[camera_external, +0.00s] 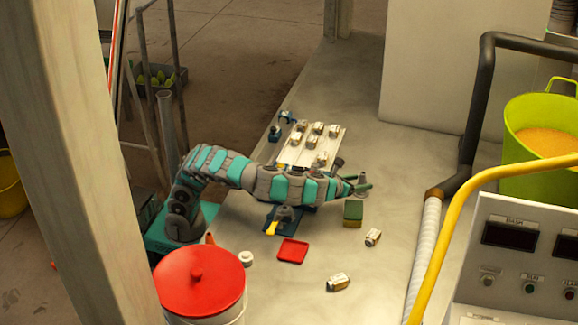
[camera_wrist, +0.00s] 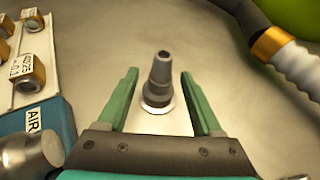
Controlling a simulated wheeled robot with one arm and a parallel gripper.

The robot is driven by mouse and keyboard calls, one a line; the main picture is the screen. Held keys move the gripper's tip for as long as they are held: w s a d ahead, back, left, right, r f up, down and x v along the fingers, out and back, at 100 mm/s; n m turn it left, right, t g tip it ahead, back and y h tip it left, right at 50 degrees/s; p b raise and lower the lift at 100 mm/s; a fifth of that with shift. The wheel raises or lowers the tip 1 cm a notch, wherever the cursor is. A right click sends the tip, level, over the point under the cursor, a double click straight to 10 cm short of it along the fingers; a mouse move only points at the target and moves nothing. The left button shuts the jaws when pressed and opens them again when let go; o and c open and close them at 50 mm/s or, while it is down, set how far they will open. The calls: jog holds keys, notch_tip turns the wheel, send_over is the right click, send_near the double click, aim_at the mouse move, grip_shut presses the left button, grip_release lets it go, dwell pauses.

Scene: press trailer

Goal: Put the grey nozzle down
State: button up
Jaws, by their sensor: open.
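The grey nozzle (camera_wrist: 159,80) stands upright on the metal surface in the wrist view, its narrow end up and its wide foot down. My gripper (camera_wrist: 160,80) is open, with one green finger on each side of the nozzle and a visible gap to both. In the external view my gripper (camera_external: 366,186) is at the end of the outstretched arm, low over the worktop. The nozzle (camera_external: 361,178) shows there only as a small grey shape at the fingers, partly hidden.
A white tray (camera_external: 296,155) with several labelled blocks lies behind the arm. A dark pipe with a brass collar (camera_wrist: 268,44) runs at the right.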

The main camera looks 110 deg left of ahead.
jog(key=v, duration=0.7)
jog(key=shift+p, duration=0.4)
